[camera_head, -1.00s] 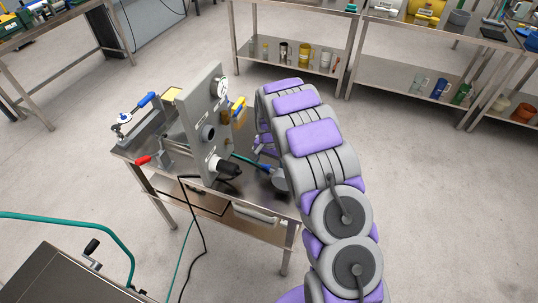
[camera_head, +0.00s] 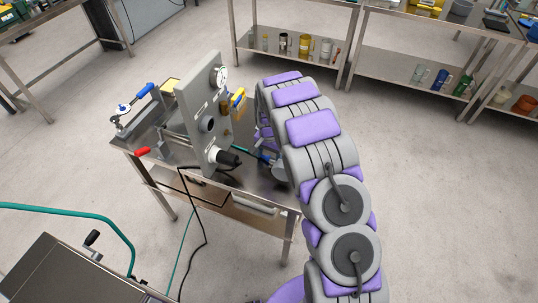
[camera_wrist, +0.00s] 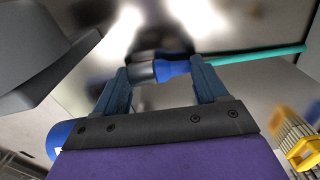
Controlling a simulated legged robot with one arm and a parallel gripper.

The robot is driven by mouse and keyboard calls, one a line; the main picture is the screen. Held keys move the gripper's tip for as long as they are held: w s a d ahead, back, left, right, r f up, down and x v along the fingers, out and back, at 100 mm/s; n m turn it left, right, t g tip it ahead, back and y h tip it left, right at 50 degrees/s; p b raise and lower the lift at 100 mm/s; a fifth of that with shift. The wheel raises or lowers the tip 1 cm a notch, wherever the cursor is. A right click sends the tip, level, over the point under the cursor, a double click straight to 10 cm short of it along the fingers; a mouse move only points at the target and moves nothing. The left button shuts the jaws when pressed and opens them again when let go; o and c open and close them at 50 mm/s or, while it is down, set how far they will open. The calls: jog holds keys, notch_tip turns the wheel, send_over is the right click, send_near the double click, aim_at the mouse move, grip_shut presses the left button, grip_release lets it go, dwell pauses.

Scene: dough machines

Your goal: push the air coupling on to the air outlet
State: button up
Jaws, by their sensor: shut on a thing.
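In the head view my gripper (camera_head: 262,140) is mostly hidden behind my arm, just right of the upright grey panel (camera_head: 196,110). A teal hose and a blue piece (camera_head: 264,158) show low beside it.
The panel stands on a steel table (camera_head: 165,150). It carries a gauge (camera_head: 219,76), a dark round port (camera_head: 207,124) and a black plug (camera_head: 229,159) with a cable. A toggle clamp (camera_head: 125,118) and a red handle (camera_head: 141,152) are at left. Open floor lies right.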

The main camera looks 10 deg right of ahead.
aim_at(269, 156)
jog(key=shift+c, duration=1.2)
jog(key=shift+r+p, duration=0.9)
jog(key=shift+r, duration=1.6)
jog(key=shift+r, duration=0.2)
notch_tip(269, 156, up, 14)
jog(key=f+p, duration=0.1)
jog(key=p, duration=0.2)
jog(key=s+f+n+b, duration=0.2)
jog(key=s+n+b, duration=0.1)
jog(key=s+n, duration=0.45)
notch_tip(269, 156, up, 10)
jog(key=s+p, duration=0.1)
jog(key=p, duration=0.3)
jog(key=shift+a+r, duration=0.25)
